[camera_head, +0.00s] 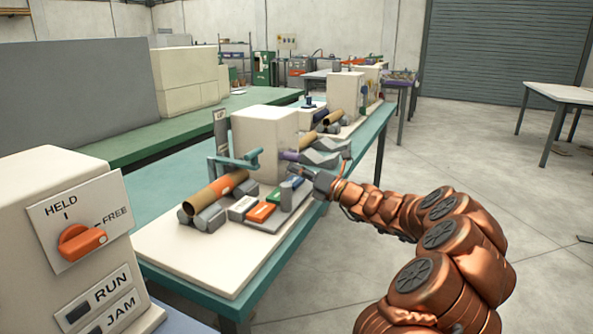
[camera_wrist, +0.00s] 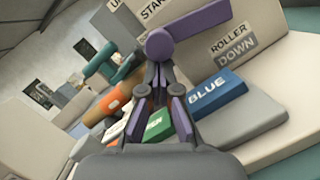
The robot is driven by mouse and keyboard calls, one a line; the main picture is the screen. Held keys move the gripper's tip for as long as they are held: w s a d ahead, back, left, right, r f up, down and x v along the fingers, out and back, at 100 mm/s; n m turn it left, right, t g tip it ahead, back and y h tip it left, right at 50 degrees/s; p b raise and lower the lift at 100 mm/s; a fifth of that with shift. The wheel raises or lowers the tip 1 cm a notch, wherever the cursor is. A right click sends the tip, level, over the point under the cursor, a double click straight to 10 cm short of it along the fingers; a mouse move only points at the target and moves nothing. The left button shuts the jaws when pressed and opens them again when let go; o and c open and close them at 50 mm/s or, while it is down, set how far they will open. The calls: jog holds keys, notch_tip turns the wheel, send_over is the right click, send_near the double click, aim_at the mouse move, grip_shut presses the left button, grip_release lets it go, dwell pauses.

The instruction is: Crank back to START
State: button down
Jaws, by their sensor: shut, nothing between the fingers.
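The purple crank (camera_wrist: 190,28) shows in the wrist view on the pale machine face. Its arm runs up to the right from a round knob end (camera_wrist: 158,44). Beside it is a partly hidden label beginning "STAR" (camera_wrist: 158,12), its end covered by the crank. In the head view a small bit of the purple crank (camera_head: 289,155) shows on the white winder (camera_head: 265,135). My gripper (camera_wrist: 158,76) is shut and empty, its fingertips at the near side of the knob end. Whether they touch it cannot be told. In the head view my gripper (camera_head: 300,172) is partly hidden.
A "ROLLER DOWN" label (camera_wrist: 234,45) is right of the crank. Blue (camera_wrist: 210,92), green (camera_wrist: 158,124) and orange keys lie below my gripper. A brown tube (camera_head: 207,194) with an orange band lies at the left. The HELD/FREE switch (camera_head: 82,242) points toward FREE.

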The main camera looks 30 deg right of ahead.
jog(key=shift+r+p, duration=0.25)
jog(key=shift+p, duration=0.05)
jog(key=r+m+p, duration=0.1)
jog(key=p, duration=0.3)
jog(key=shift+w+d, duration=0.1)
jog(key=shift+d, duration=0.1)
jog(key=shift+f, duration=0.2)
jog(key=shift+a+f, duration=0.15)
jog(key=a+f, duration=0.1)
jog(key=s+a+f, duration=0.1)
jog(key=shift+s+a+f, duration=0.2)
jog(key=shift+s+f, duration=0.1)
jog(key=v, duration=1)
jog(key=shift+r+p, duration=0.3)
jog(key=shift+p, duration=0.05)
